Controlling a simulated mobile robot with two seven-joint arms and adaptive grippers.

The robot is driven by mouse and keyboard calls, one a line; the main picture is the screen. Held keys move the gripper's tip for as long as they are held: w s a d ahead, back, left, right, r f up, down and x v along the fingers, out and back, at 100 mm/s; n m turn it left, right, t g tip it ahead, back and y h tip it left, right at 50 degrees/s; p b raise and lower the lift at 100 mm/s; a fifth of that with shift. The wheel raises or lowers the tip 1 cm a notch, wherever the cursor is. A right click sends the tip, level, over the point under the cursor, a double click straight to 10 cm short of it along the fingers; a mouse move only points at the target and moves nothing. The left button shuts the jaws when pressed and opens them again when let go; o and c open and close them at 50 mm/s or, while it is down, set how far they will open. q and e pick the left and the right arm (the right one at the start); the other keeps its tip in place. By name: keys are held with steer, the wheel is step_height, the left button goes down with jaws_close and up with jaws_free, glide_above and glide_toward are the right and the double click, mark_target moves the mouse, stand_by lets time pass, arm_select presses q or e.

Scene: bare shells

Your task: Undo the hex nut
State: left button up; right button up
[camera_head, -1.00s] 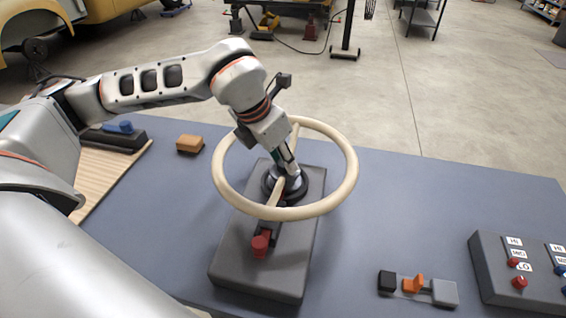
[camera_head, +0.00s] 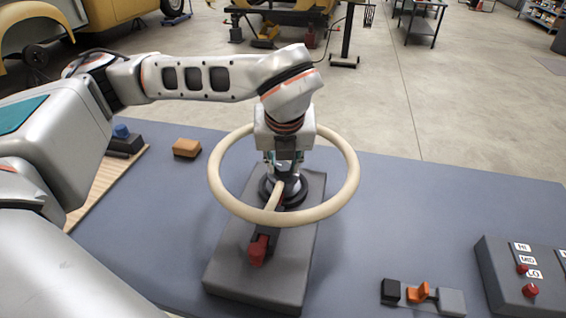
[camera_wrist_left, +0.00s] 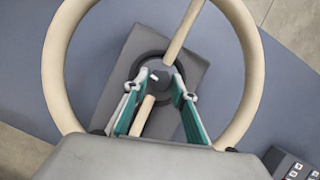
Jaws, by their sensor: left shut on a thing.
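A cream handwheel (camera_head: 352,187) stands over a grey base block (camera_head: 235,272) on the table. It also shows in the wrist view (camera_wrist_left: 256,75). At its hub is a dark hex nut (camera_wrist_left: 156,78) with a small white mark on top. In the head view the nut is mostly hidden by my gripper. My left gripper (camera_head: 284,168) points down inside the wheel's rim at the hub. Its two teal-padded fingers (camera_wrist_left: 154,84) are shut on the nut from opposite sides. A wheel spoke (camera_wrist_left: 142,117) runs between the fingers. My right gripper is not in view.
A red-handled lever (camera_head: 258,250) sits at the block's front. A switch strip (camera_head: 422,295) and grey control box (camera_head: 510,285) are at the right. An orange block (camera_head: 187,148) lies behind left, near a wooden board (camera_head: 105,180).

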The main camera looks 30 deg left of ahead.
arm_select(q)
steer(key=shift+n+y, duration=0.3)
steer(key=shift+n, duration=0.3)
steer(key=shift+n+g, duration=0.3)
steer(key=o, duration=1.1)
steer(key=shift+d+r, duration=0.1)
steer(key=v, duration=1.1)
steer(key=shift+s+d+r, duration=0.1)
steer(key=shift+s+r, duration=0.1)
steer(key=shift+r, duration=0.15)
